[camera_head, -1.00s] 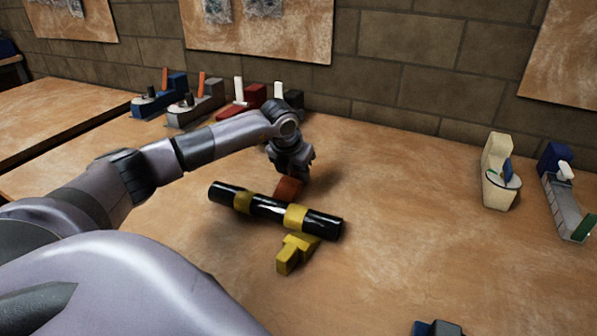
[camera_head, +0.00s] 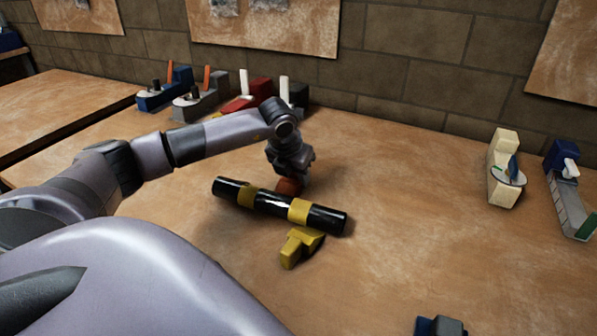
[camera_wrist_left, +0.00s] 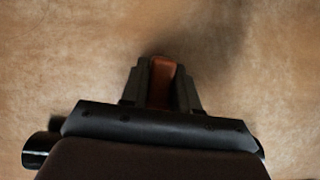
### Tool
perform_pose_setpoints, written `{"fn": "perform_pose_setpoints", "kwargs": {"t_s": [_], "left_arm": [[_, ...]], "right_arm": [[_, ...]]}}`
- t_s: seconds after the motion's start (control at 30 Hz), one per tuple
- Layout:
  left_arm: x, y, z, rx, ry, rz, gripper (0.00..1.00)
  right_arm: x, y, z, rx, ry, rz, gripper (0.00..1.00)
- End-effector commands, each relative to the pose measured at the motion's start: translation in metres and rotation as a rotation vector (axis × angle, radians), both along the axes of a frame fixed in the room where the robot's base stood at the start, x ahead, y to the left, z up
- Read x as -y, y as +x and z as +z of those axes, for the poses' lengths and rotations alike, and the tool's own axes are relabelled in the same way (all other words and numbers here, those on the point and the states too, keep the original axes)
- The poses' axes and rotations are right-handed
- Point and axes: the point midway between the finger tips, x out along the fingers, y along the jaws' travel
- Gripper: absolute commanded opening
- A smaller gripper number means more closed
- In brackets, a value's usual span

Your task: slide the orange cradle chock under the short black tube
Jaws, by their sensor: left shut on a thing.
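The short black tube (camera_head: 272,206) with two yellow bands lies slantwise on the table in the head view. Its end (camera_wrist_left: 38,150) also shows at the lower left of the left wrist view. The orange cradle chock (camera_head: 289,186) is just behind the tube's middle, partly hidden by the tube and my gripper. My left gripper (camera_head: 291,174) points down and is shut on the chock. In the left wrist view the chock (camera_wrist_left: 162,78) sits between the two fingers. I cannot tell whether the chock touches the tube. My right gripper is not seen.
A yellow chock (camera_head: 300,247) stands at the tube's front side, near its right band. Several model-like machines (camera_head: 205,95) stand along the wall at the back left. A cream machine (camera_head: 505,175) and a blue-grey one (camera_head: 568,195) stand at the right. The table's middle right is clear.

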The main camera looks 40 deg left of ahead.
Motion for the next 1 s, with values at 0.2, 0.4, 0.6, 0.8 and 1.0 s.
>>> {"fn": "perform_pose_setpoints", "kwargs": {"t_s": [0.2, 0.4, 0.6, 0.8, 1.0], "left_arm": [[0.001, -0.001, 0.001, 0.000, -0.002, -0.001, 0.00], [0.001, -0.001, 0.001, 0.001, -0.002, 0.000, 0.53], [0.001, -0.001, 0.000, 0.000, -0.001, 0.000, 0.59], [0.001, -0.002, 0.003, 0.001, -0.001, 0.000, 0.59], [0.003, -0.014, 0.032, 0.004, 0.001, -0.001, 0.59]], "right_arm": [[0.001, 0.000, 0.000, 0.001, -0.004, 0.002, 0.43], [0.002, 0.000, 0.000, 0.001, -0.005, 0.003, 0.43], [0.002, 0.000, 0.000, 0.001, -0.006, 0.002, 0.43], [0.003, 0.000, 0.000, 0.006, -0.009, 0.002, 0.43], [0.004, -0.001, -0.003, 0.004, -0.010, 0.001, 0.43]]}}
